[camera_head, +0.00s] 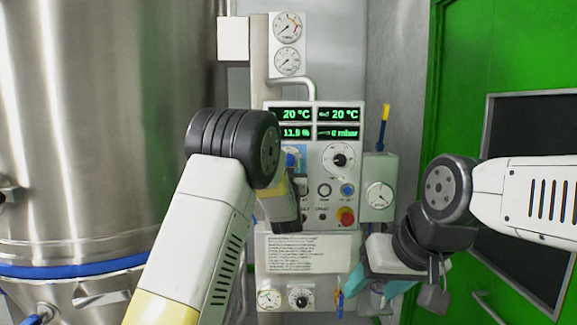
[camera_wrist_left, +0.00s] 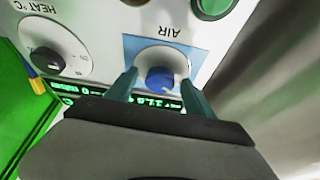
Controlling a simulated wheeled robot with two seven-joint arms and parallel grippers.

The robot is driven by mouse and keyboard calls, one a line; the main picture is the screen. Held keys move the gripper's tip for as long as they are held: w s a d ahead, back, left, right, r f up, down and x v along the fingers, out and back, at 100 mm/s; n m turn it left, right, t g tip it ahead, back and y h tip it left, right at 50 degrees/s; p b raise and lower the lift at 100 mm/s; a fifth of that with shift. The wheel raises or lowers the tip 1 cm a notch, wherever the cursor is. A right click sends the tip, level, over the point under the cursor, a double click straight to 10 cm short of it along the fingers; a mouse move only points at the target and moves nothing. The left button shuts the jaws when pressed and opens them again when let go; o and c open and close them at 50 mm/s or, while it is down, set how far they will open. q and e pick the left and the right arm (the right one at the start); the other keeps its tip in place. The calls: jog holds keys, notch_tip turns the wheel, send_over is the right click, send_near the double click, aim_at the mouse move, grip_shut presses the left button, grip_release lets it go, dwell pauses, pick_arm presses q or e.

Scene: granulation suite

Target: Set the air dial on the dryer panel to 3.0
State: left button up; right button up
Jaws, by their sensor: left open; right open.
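The air dial has a blue knob (camera_wrist_left: 160,79) on a white round scale with a blue backing, labelled AIR, upside down in the left wrist view. In the head view the air dial (camera_head: 291,155) is partly covered by my left arm and hand. My left gripper (camera_wrist_left: 161,84) is open, with one teal finger on each side of the blue knob. I cannot tell whether the fingers touch it. The knob's pointer reading is not legible. My right gripper (camera_head: 374,287) is open and empty, low at the right of the panel.
The heat dial (camera_wrist_left: 50,58) with a black knob is beside the air dial. Green displays (camera_head: 317,123) sit above the dials, and a red button (camera_head: 345,216) is below. A steel vessel (camera_head: 90,130) stands left and a green door (camera_head: 455,90) right.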

pick_arm(q)
jog(key=shift+c, duration=0.4)
grip_shut()
jog(key=shift+a+m+h, duration=0.1)
jog(key=shift+m+h, duration=0.3)
jog(key=shift+m, duration=0.1)
jog(key=shift+a+r+m+g+h, duration=0.15)
jog(key=shift+m+g+h, duration=0.8)
jog(key=shift+m, duration=3.35)
jog(key=shift+r+m+g+h, duration=0.3)
jog(key=shift+m+g, duration=1.3)
jog(key=shift+m, duration=2.7)
jog(key=shift+a+r+m+g+h, duration=0.15)
jog(key=shift+m+g+h, duration=0.8)
jog(key=shift+m, duration=3.35)
jog(key=shift+g+y, duration=0.3)
jog(key=shift+g, duration=0.1)
